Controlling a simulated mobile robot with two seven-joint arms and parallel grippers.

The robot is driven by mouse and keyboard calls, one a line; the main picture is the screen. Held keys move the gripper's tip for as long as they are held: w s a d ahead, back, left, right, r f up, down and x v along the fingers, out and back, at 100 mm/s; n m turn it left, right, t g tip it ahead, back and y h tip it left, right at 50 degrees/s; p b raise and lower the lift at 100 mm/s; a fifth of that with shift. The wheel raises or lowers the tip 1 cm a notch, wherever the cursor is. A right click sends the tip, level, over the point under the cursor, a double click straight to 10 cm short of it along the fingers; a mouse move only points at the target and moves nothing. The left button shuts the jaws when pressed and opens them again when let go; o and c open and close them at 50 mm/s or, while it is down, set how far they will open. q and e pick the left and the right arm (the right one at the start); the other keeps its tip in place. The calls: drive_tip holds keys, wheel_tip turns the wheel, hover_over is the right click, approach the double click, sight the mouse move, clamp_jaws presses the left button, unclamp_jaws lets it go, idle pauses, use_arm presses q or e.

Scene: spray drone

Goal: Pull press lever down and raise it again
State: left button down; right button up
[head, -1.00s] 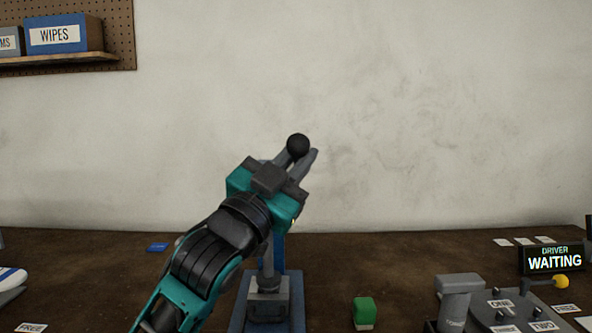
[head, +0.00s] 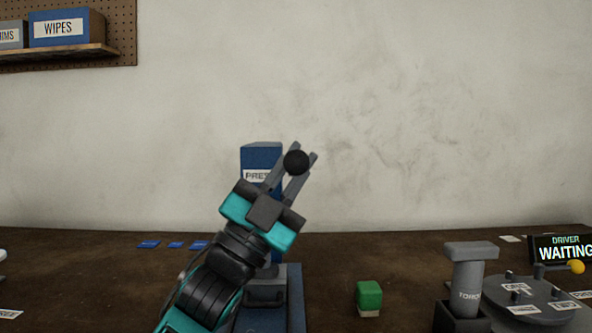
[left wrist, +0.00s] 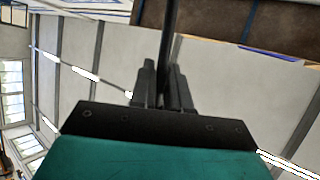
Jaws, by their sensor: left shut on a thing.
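The press is a blue column (head: 261,150) with a partly hidden label reading "PRE", standing on a blue base (head: 295,310). Its lever ends in a black ball knob (head: 296,162), seen in front of the wall. My left gripper (head: 292,170) reaches up from below, its grey fingers closed on the lever by the knob. The left wrist view shows the fingers (left wrist: 164,88) around a dark lever rod (left wrist: 170,45). The gripper hides the middle of the press and much of the lever. My right gripper is not in view.
A green block (head: 369,295) stands right of the press. Further right are a grey torque post (head: 468,280), a round grey plate (head: 525,300) and a "DRIVER WAITING" sign (head: 562,249). Blue cards (head: 175,245) lie at left. A shelf (head: 60,56) holds boxes.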

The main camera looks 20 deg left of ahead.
use_arm(q)
drive_tip(key=shift+d+f, duration=0.2)
drive_tip(key=shift+f, duration=0.25)
drive_tip(key=c, duration=1.4)
unclamp_jaws()
drive_tip(key=shift+a, duration=0.1)
drive_tip(key=shift+o, duration=1.1)
drive_tip(key=shift+r, duration=0.15)
drive_tip(key=v, duration=1.3)
drive_tip(key=shift+b, duration=0.3)
